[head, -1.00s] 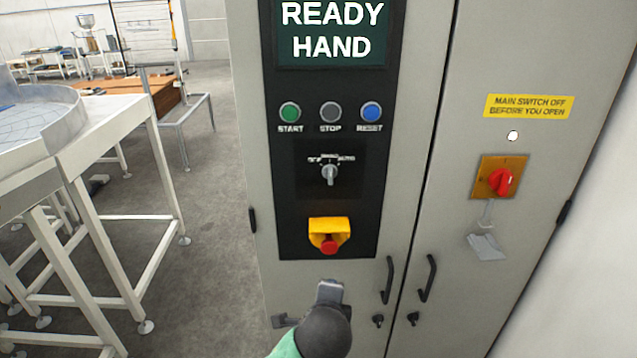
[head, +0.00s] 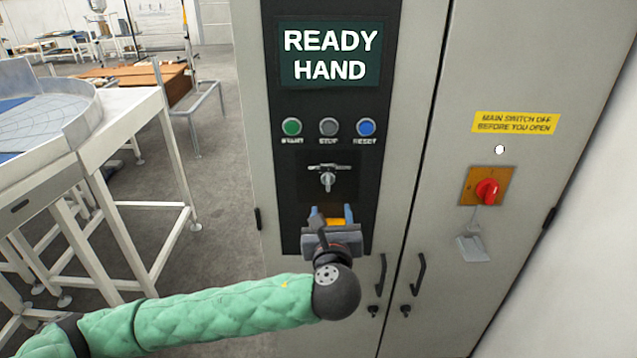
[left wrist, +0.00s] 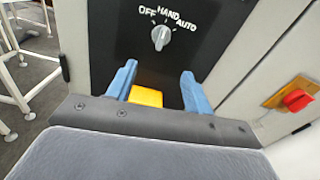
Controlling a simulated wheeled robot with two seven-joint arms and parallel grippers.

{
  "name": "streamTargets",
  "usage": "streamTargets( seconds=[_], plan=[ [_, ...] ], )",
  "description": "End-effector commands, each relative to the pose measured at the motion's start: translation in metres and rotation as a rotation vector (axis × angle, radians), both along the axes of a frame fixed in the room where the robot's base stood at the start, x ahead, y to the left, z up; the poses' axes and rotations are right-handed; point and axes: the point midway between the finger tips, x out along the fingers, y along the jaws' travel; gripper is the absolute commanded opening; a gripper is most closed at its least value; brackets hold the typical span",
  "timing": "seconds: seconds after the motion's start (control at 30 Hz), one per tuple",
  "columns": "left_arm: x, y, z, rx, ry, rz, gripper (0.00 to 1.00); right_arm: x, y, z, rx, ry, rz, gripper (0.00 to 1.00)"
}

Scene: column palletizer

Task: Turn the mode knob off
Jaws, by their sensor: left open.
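The mode knob (head: 327,181) is a small grey selector on the black control panel, below the buttons. The left wrist view shows the knob (left wrist: 160,37) with OFF, HAND and AUTO marked around it; its pointer stands near HAND. The display (head: 330,54) reads READY HAND. My left gripper (head: 331,215) is below the knob, in front of the yellow emergency-stop housing (head: 335,222). Its two blue fingers (left wrist: 155,85) are apart, with nothing between them touching, and the knob lies beyond their tips. My right gripper is not in view.
Green START (head: 291,127), grey STOP (head: 328,127) and blue RESET (head: 366,127) buttons sit above the knob. A red main switch (head: 487,191) is on the right door. Door handles (head: 416,275) stick out at lower right. A white-legged table (head: 130,120) stands at left.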

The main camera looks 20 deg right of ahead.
Motion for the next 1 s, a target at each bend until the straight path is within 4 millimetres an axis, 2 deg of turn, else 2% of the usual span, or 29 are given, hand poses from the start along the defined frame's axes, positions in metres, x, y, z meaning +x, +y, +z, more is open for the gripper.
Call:
streamTargets(
  seconds=[0.03, 0.27, 0.47, 0.7, 1.0],
  plan=[
    [0.002, -0.001, 0.006, 0.03, -0.024, -0.004, 0.51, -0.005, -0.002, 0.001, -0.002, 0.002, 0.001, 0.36],
    [0.008, -0.003, 0.012, 0.087, -0.064, -0.01, 0.51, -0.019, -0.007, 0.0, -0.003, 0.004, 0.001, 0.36],
    [0.031, -0.009, 0.015, 0.087, -0.063, -0.008, 0.51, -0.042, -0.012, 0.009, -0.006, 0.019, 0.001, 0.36],
    [0.063, -0.019, 0.015, 0.085, -0.064, -0.009, 0.51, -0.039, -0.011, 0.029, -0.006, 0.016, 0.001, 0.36],
    [0.079, -0.023, 0.011, 0.083, -0.062, -0.01, 0.51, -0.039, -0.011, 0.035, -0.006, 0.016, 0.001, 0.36]
  ],
)
